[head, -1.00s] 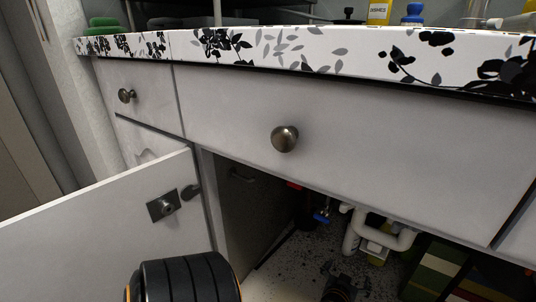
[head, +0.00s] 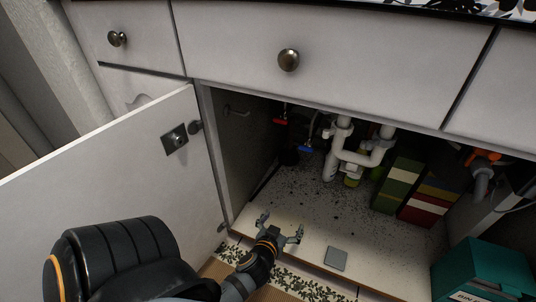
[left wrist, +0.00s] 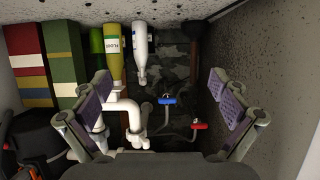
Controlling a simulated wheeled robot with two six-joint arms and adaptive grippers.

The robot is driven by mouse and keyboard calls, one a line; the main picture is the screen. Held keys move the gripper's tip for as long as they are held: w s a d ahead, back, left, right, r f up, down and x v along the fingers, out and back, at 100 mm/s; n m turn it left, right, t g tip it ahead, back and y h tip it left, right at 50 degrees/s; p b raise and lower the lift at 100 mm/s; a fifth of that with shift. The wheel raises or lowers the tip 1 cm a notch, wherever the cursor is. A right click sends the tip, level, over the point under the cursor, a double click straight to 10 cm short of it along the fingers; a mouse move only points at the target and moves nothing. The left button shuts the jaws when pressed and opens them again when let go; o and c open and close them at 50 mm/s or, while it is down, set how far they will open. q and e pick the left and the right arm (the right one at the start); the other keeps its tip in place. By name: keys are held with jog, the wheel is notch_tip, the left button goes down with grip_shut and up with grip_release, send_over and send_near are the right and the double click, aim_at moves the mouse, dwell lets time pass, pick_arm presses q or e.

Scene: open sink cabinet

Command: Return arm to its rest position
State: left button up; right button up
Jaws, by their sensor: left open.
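My left arm comes in from the lower left in the head view. Its gripper (head: 281,227) is open and empty, at the front edge of the open sink cabinet's floor (head: 300,205). In the left wrist view the two spread fingers of my left gripper (left wrist: 163,105) have nothing between them that they touch. The gripper faces into the cabinet, towards the white drain pipes (left wrist: 125,115), the blue valve (left wrist: 167,99) and the red valve (left wrist: 199,125). My right gripper does not show.
The open cabinet door (head: 110,190) stands left of my arm. A grey flat square (head: 335,258) lies on the cabinet floor's front part. Green and red boxes (head: 400,185) stand inside at the right. A teal box (head: 485,270) stands at lower right. Bottles (left wrist: 115,50) stand behind the pipes.

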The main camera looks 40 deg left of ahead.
pick_arm(q)
jog(key=shift+s, duration=0.8)
